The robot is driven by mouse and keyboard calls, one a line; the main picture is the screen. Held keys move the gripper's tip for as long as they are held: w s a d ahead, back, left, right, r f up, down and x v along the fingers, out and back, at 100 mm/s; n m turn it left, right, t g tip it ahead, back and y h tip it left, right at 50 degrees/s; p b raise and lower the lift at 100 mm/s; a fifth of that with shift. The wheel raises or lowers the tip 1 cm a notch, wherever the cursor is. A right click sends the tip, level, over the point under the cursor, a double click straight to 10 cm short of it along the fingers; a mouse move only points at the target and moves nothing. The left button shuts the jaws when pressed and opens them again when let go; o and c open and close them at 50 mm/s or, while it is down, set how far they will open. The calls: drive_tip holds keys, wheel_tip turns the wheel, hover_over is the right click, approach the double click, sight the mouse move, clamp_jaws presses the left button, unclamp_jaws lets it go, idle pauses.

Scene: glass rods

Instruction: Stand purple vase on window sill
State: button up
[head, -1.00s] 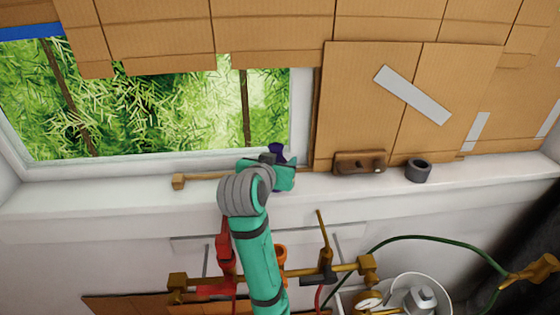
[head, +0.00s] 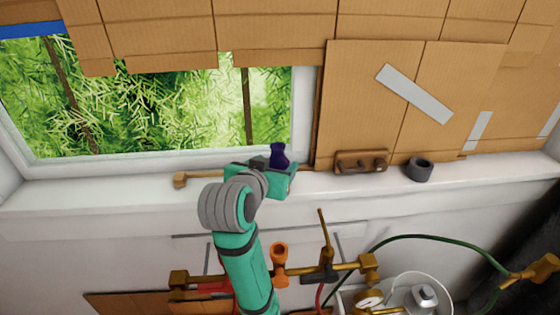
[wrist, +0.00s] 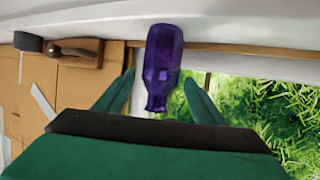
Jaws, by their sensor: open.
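The purple vase (head: 279,155) stands on the white window sill (head: 105,190), in front of the right end of the window. In the head view it looks upright, and my gripper hides its base. The wrist view is upside down: the vase (wrist: 163,62) has its wide base against the sill (wrist: 230,18) and its neck toward the gripper body. My gripper (wrist: 159,77) is open, with one green finger on each side of the vase and gaps visible between. In the head view my gripper (head: 281,178) is at the sill, just in front of the vase.
A wooden mallet or stick (head: 190,178) lies on the sill left of my gripper. A wooden plane-like tool (head: 361,161) and a dark grey ring (head: 419,170) sit to the right. Brass pipework (head: 325,270) and a green hose (head: 420,238) are below. The sill's left part is clear.

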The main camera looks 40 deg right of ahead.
sight(274, 165)
drive_tip(key=v, duration=0.5)
drive_tip(key=shift+s+a+r, duration=0.15)
drive_tip(key=shift+s+a, duration=0.1)
drive_tip(key=shift+a, duration=0.05)
